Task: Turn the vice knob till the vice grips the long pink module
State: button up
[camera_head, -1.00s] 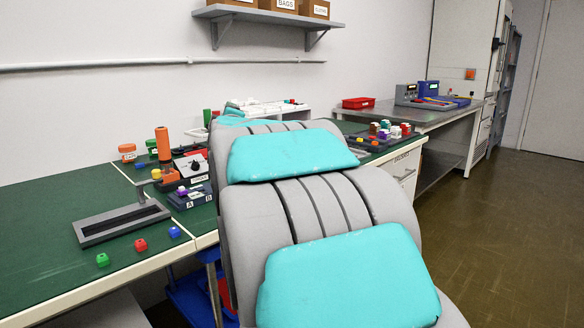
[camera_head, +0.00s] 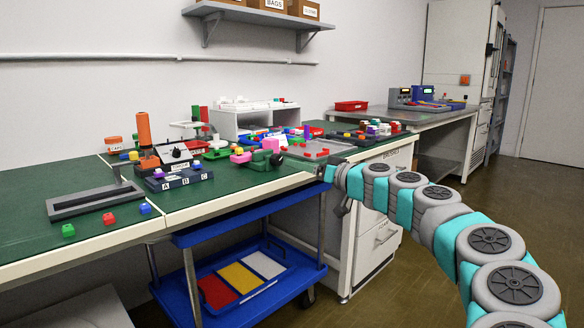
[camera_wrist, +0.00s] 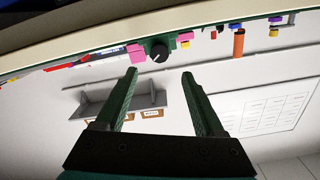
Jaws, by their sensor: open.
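A green vice (camera_head: 261,162) stands near the front edge of the green table. Its black round knob (camera_head: 277,159) faces the front; the knob also shows in the wrist view (camera_wrist: 160,53). A pink piece (camera_head: 271,144) sits at the top of the vice, and another pink piece (camera_head: 240,157) lies at its left. I cannot tell which is the long module, or whether the jaws touch it. In the wrist view, upside down, my gripper (camera_wrist: 160,76) is open and empty, with the knob beyond its fingertips. In the head view its fingers are hard to make out.
A block marked A, B, C (camera_head: 180,179) and a grey tray (camera_head: 95,200) lie left along the table. A blue cart (camera_head: 250,275) stands below. The floor at right is free beyond my arm.

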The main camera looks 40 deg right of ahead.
aim_at(279, 159)
jog(key=w, duration=0.3)
jog(key=w+p, duration=0.1)
jog(key=w, duration=0.2)
jog(key=shift+a+f, duration=0.15)
jog(key=shift+w+a, duration=0.1)
jog(key=shift+w, duration=0.7)
grip_shut()
